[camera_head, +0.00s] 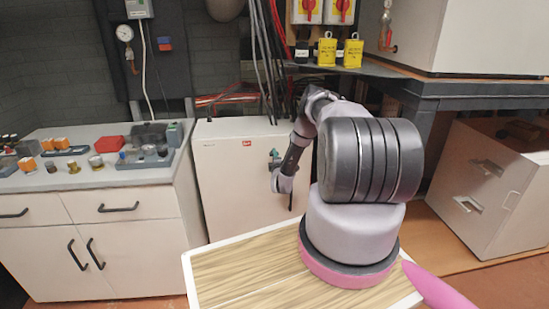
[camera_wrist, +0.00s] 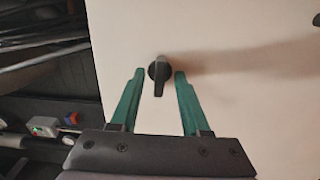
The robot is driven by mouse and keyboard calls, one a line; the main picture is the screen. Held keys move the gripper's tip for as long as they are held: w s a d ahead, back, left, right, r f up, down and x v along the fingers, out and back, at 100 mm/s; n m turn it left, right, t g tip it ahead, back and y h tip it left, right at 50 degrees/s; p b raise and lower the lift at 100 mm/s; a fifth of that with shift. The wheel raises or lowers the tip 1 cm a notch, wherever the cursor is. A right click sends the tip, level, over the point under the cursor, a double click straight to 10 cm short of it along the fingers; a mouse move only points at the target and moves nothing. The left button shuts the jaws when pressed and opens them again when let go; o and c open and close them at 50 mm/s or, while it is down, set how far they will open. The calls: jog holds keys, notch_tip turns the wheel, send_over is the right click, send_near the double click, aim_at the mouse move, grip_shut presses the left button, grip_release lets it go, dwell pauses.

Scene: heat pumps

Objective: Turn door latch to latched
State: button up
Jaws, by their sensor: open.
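The door latch (camera_wrist: 158,71) is a small black knob with a short lever on a pale door (camera_wrist: 240,100). In the wrist view its lever points down the picture, towards my gripper's palm. My gripper (camera_wrist: 159,76) is open, with one teal finger on each side of the latch. Gaps show between the latch and both fingers, and it is not held. In the head view my gripper (camera_head: 275,154) is in front of the white cabinet (camera_head: 225,165). The latch cannot be made out there.
A counter with drawers (camera_head: 100,205) and small parts stands at the left. Cables (camera_head: 268,60) hang behind the cabinet. A dark shelf (camera_head: 460,92) and a white box unit (camera_head: 480,185) are at the right. Cables and a small device (camera_wrist: 45,127) show left of the door in the wrist view.

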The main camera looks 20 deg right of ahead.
grip_shut()
jog(key=shift+m, duration=0.4)
jog(key=m, duration=1.7)
dwell(0.4)
grip_release()
